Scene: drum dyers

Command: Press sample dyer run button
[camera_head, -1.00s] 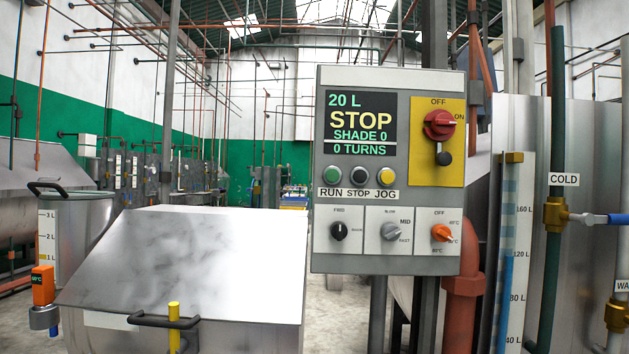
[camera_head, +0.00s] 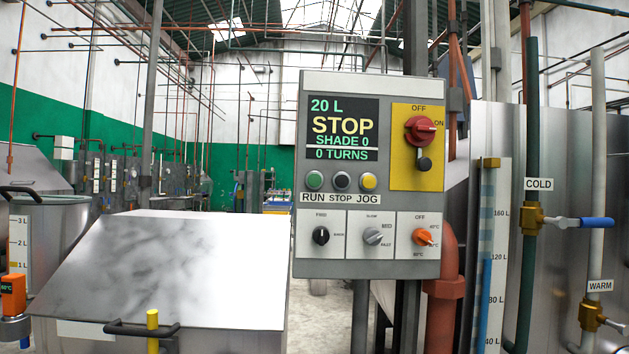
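The control panel (camera_head: 369,270) is a grey box on a post, right of the middle. Its green run button (camera_head: 315,180) sits at the left of a row under the screen, above the label RUN. Beside it are a dark stop button (camera_head: 342,181) and a yellow jog button (camera_head: 369,181). The screen (camera_head: 342,128) reads 20 L, STOP, SHADE 0, 0 TURNS. The red main switch (camera_head: 420,130) on a yellow plate has its handle pointing toward ON. My gripper is not in the picture, and nothing touches the panel.
A metal dyer with a sloped lid (camera_head: 160,270) and dark handle stands left of the panel. A sight gauge (camera_head: 486,260), a cold valve (camera_head: 535,218) and a warm valve (camera_head: 592,316) stand at right. A lidded vessel (camera_head: 60,232) is at far left. Nothing visible blocks the panel's front.

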